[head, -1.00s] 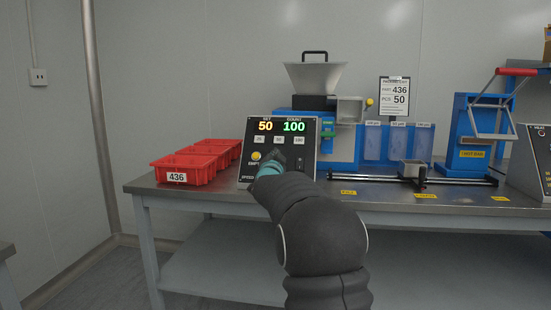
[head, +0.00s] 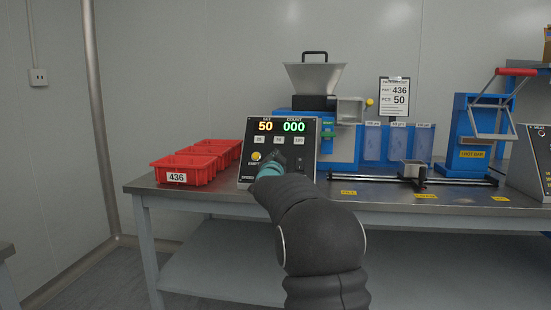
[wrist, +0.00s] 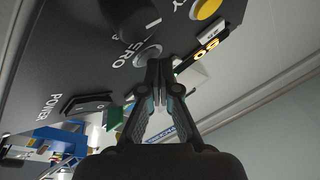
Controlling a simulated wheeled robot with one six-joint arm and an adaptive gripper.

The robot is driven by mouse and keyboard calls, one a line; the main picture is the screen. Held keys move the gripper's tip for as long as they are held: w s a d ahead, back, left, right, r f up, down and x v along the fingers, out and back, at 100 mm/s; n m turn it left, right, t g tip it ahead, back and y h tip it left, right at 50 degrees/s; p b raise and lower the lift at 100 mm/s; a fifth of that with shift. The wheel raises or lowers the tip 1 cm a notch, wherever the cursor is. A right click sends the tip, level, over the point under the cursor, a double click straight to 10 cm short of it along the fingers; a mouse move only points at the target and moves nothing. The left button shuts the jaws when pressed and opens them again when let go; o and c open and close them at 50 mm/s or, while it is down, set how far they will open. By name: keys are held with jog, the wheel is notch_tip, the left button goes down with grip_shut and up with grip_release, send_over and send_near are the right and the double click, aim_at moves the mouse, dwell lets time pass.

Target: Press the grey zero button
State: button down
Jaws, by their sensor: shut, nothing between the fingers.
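The grey zero button (wrist: 148,54) shows in the wrist view beside the printed word ZERO on the dark control panel (head: 250,130). My gripper (wrist: 159,64) is shut and empty, its fingertips together right at the button's edge. I cannot tell whether they touch it. In the head view my gripper (head: 276,158) is in front of the panel and hides the button. The panel's display reads SET 50 in orange and COUNT 000 in green (head: 294,127).
A yellow button (head: 256,156) sits left of my gripper, and a black power switch (head: 300,164) sits right. Red bins (head: 172,163) stand left on the table. A blue machine with a hopper (head: 315,76) stands behind the panel.

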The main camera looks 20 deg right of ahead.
dwell(0.4)
jog(key=shift+s+a+r, duration=0.4)
jog(key=shift+s, duration=0.15)
jog(key=shift+s+a+r, duration=0.6)
jog(key=shift+s+r, duration=0.15)
jog(key=shift+s, duration=0.1)
jog(key=shift+s+a+r, duration=0.55)
jog(key=shift+s+r, duration=0.15)
jog(key=shift+s, duration=0.15)
